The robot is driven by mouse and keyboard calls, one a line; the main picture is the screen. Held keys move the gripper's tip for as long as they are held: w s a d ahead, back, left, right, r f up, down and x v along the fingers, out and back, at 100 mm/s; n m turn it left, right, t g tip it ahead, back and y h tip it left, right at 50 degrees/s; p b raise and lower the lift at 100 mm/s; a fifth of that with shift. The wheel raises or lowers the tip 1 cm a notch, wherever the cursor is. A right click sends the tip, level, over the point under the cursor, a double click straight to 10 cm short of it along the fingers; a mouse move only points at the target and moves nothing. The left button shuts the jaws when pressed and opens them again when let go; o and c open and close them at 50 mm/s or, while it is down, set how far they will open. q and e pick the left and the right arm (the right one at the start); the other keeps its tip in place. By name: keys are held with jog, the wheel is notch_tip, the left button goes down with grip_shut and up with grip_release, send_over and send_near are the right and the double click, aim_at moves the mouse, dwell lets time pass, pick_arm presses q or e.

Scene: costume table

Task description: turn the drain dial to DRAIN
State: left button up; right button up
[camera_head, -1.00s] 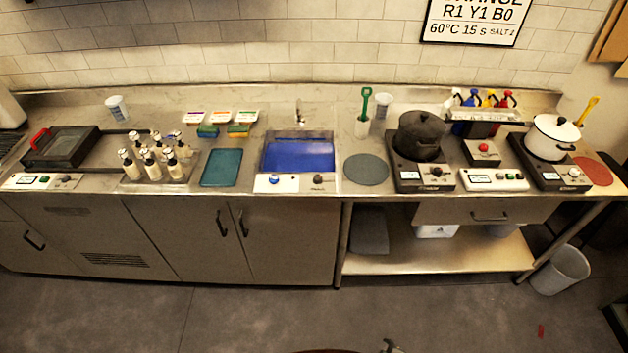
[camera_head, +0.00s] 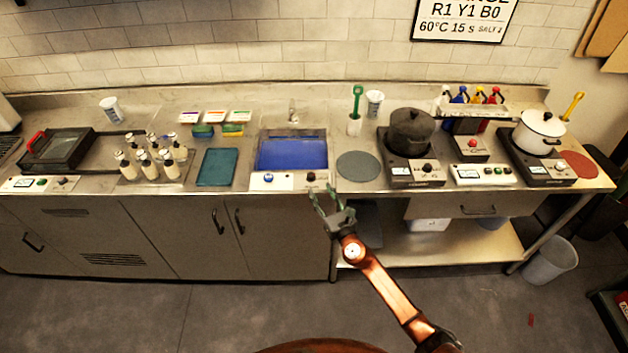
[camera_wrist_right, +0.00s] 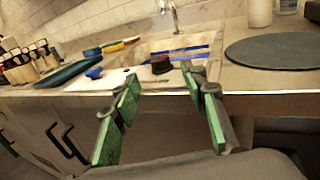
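The sink's white front panel (camera_head: 290,181) carries a blue knob (camera_head: 268,177) on the left and a dark knob (camera_head: 311,176) on the right. The dark knob looks like the drain dial; its lettering is too small to read. My right gripper (camera_head: 325,192) is open and empty, just in front of the panel near the dark knob, apart from it. In the right wrist view, the dark knob (camera_wrist_right: 161,65) appears beyond the gap between the green-padded fingers (camera_wrist_right: 160,77). The blue knob (camera_wrist_right: 94,72) lies left of them. My left gripper is not in view.
The sink (camera_head: 292,154) holds blue liquid. A teal mat (camera_head: 217,167) lies left of it and a round grey mat (camera_head: 358,166) right. Several bottles (camera_head: 150,160) stand further left. A hotplate with a black pot (camera_head: 411,130) stands further right. The counter's front edge is close under the gripper.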

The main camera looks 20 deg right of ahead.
aim_at(313, 178)
jog(key=w, duration=0.2)
jog(key=w+b, duration=0.1)
jog(key=w, duration=0.4)
jog(key=shift+a+b, duration=0.35)
jog(key=shift+a, duration=0.05)
grip_shut()
